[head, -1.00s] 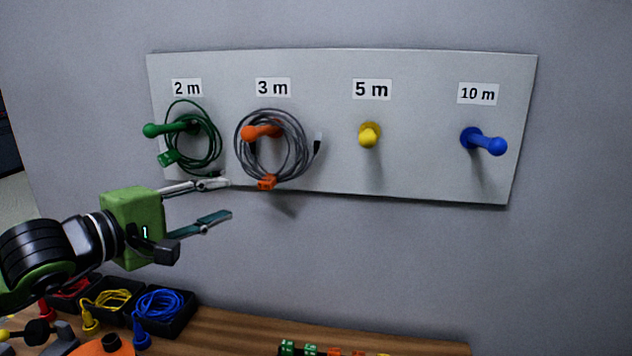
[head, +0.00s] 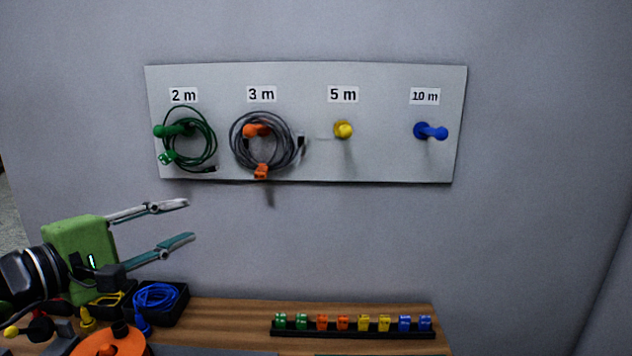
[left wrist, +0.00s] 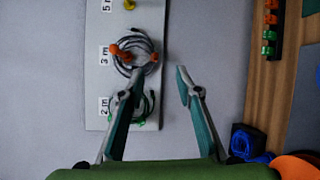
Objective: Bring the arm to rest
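My left gripper (head: 190,220) is in the lower left of the head view, its fingers spread apart with nothing between them. Its open fingers also show in the left wrist view (left wrist: 160,78). It is apart from the wall board, below and left of the hung cables. A green cable (head: 213,140) hangs on the green peg (head: 170,131) under the 2 m label. A grey cable (head: 233,146) with an orange tag (head: 261,172) hangs on the orange peg (head: 257,130) under the 3 m label. My right gripper is not in view.
The yellow peg (head: 344,130) and blue peg (head: 432,132) on the board (head: 390,165) are bare. The wooden table (head: 225,318) holds a rack (head: 350,332) of coloured clips and a black bin with blue cable (head: 158,297). An orange object (head: 110,344) stands at front left.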

